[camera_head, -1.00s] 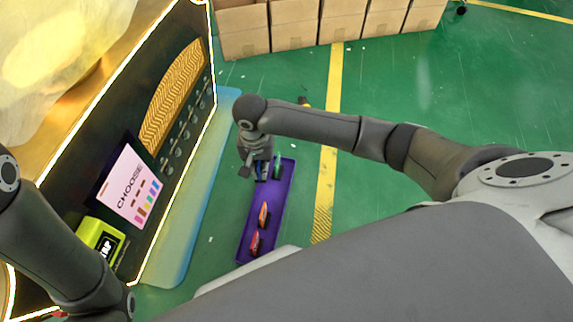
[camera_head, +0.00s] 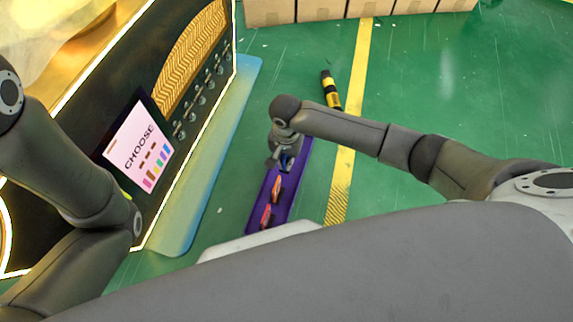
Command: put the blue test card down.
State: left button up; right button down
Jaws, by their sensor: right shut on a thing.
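My right gripper (camera_head: 283,158) points down at the far part of a long purple tray (camera_head: 304,150). It is shut on a small blue item, the blue test card (camera_head: 287,163), of which only a little shows at the fingertips. I cannot tell whether the card touches the tray. Two red-orange items, one farther (camera_head: 277,188) and one nearer (camera_head: 266,216), lie in the tray on the near side of the gripper. My left arm comes in from the left, but its gripper is out of view.
A vending machine with a "CHOOSE" screen (camera_head: 140,148) and a row of knobs stands at the left, on a blue base (camera_head: 205,165). Cardboard boxes (camera_head: 320,8) line the back. Green floor is free at the right.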

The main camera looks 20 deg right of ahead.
notch_tip(320, 180, down, 3)
jog(key=shift+f+b, duration=0.2)
jog(key=shift+b, duration=1.05)
jog(key=shift+r, duration=0.1)
jog(key=c, duration=1.6)
grip_release()
